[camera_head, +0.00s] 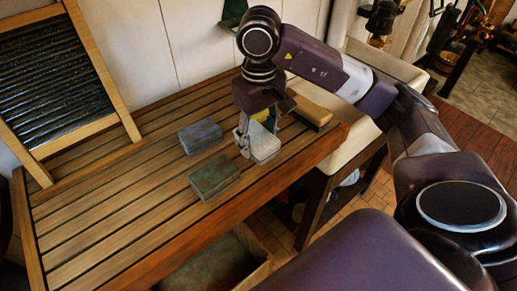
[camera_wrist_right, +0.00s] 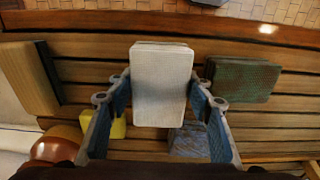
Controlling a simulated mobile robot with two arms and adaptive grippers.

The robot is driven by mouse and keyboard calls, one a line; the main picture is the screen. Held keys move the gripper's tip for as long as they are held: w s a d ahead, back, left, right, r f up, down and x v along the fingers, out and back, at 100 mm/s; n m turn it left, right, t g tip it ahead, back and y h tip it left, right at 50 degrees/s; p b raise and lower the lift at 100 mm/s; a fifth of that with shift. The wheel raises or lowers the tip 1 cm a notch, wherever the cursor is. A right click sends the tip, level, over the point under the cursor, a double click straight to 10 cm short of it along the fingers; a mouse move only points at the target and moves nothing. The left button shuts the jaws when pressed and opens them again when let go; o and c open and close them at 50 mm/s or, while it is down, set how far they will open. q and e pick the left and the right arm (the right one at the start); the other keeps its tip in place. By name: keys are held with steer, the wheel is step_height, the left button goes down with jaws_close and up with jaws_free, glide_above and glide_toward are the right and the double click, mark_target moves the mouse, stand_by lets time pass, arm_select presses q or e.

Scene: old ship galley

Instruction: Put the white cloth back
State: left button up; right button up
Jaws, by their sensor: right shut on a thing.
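The folded white cloth (camera_head: 265,148) is between the fingers of my right gripper (camera_head: 257,142), above the slatted wooden table. In the right wrist view the white cloth (camera_wrist_right: 160,85) is a pale folded block, with a finger of the gripper (camera_wrist_right: 160,97) on each side. The gripper is shut on it. I cannot tell whether its underside touches the slats. A folded blue-grey cloth (camera_head: 200,135) and a folded green cloth (camera_head: 214,177) lie to its left. My left gripper is not in view.
A yellow object (camera_wrist_right: 118,126) lies close to the gripper, partly hidden. A tan block (camera_head: 312,110) lies near the table's right end. A framed washboard (camera_head: 52,70) leans on the wall at left. The left part of the slatted table (camera_head: 110,215) is clear.

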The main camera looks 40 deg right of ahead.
step_height(320, 180, down, 3)
steer(key=shift+s+f+p, duration=0.1)
steer(key=shift+f+p, duration=0.05)
steer(key=shift+p, duration=0.15)
steer(key=shift+f, duration=0.15)
steer(key=shift+f+b, duration=0.2)
steer(key=shift+b, duration=0.1)
steer(key=o, duration=1.2)
steer(key=shift+o, duration=0.2)
steer(key=shift+r, duration=0.15)
